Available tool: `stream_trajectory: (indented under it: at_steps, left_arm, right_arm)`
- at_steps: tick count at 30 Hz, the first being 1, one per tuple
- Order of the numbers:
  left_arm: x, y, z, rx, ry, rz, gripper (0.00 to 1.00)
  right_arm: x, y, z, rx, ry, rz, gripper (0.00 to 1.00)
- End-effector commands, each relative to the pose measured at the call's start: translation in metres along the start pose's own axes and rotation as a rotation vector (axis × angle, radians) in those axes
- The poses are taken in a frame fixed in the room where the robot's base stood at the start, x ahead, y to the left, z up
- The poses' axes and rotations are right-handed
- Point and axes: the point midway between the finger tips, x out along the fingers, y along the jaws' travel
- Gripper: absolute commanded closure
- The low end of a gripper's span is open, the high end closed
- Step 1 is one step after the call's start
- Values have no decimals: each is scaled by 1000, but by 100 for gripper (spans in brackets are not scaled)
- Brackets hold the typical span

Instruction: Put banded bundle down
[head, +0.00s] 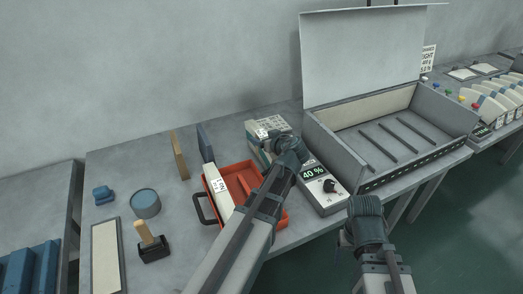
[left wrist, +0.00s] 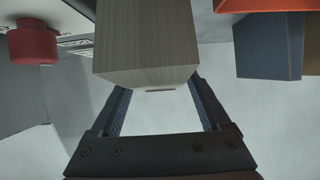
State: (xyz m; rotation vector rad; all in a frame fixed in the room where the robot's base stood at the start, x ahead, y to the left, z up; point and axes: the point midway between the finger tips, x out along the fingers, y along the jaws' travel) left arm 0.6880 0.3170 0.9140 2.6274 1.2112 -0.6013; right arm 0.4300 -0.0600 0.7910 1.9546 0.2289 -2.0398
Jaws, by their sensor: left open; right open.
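A pale, finely striped block (left wrist: 147,50), which looks like the bundle, fills the upper middle of the left wrist view. It lies at the far ends of my open left fingers (left wrist: 160,95); I cannot tell whether they touch it, and no band is clear. In the head view my left gripper (head: 288,152) is above the table, beside a grey-green stack (head: 267,125) and behind the red tray (head: 272,217). The gripper partly hides the stack. My right gripper (head: 364,212) is open over the floor at the table's front edge, away from the objects.
A white labelled piece (head: 218,187) lies in the tray. A device reading 40 % (head: 322,190) and an open lidded box (head: 385,135) stand to the right. Brown (head: 180,155) and blue (head: 206,142) upright boards stand behind. A wooden-handled stamp (head: 153,243) is at left.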

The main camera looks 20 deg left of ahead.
Motion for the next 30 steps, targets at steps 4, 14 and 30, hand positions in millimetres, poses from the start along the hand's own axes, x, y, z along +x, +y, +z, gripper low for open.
stream_trajectory:
  at_steps: [4,14,30]
  left_arm:
    - [23,1,2,-2,0,-1,20]
    - [23,0,0,0,0,0,36]
    - [23,0,1,0,0,0,100]
  right_arm:
    - [12,-1,-1,0,0,0,25]
    - [10,-1,-1,0,0,0,25]
    - [10,-1,-1,0,0,0,25]
